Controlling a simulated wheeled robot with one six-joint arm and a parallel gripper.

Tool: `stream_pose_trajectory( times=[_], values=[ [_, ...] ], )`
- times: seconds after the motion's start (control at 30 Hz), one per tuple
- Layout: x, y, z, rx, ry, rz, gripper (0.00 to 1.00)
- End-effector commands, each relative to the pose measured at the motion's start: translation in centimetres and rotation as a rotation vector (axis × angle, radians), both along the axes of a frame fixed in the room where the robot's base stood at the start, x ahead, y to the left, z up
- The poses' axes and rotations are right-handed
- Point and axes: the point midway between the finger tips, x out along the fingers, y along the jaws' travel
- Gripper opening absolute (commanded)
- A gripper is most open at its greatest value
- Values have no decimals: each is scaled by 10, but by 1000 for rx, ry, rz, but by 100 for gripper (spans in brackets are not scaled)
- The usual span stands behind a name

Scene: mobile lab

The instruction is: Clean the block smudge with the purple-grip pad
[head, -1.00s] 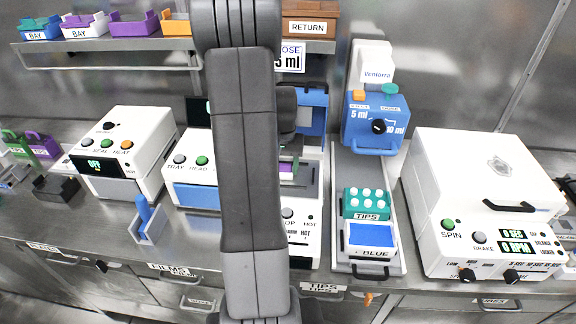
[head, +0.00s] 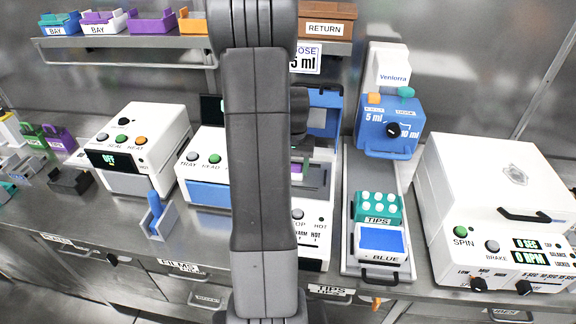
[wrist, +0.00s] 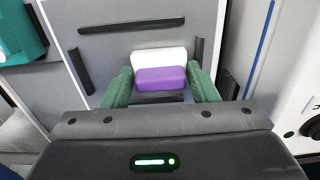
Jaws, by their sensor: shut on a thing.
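My gripper (wrist: 160,88) shows in the wrist view with its green fingers shut on the purple-grip pad (wrist: 161,79), which has a purple grip and a white body. The pad is over or on a grey plate (wrist: 110,52) with dark raised strips; I cannot tell whether it touches. No smudge can be made out. In the head view my arm hides the gripper and most of the block unit (head: 312,237), marked HOT. A small purple patch, apparently the pad, shows just right of my arm.
A blue dispenser (head: 388,128) stands right of the block unit, behind a teal tips box (head: 378,208) and a BLUE tray (head: 382,257). A white centrifuge (head: 500,190) is at the right. A white sealer (head: 140,150) and a blue-handled tool in a holder (head: 158,220) are at the left.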

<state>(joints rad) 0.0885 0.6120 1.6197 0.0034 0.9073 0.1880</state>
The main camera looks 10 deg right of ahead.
Motion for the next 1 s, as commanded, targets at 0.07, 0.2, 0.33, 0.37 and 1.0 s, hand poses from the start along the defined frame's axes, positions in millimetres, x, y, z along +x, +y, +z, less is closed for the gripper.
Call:
stream_pose_trajectory(
  times=[0.07, 0.2, 0.33, 0.37, 1.0],
  values=[
    [-2, -4, 0, -1, 1, -1, 20],
    [-3, -9, 0, -1, 2, -2, 20],
    [-6, -18, -1, -2, 3, -4, 20],
    [-7, -21, -1, -2, 3, -4, 20],
    [-13, -39, 2, -2, 7, -2, 20]
  ],
)
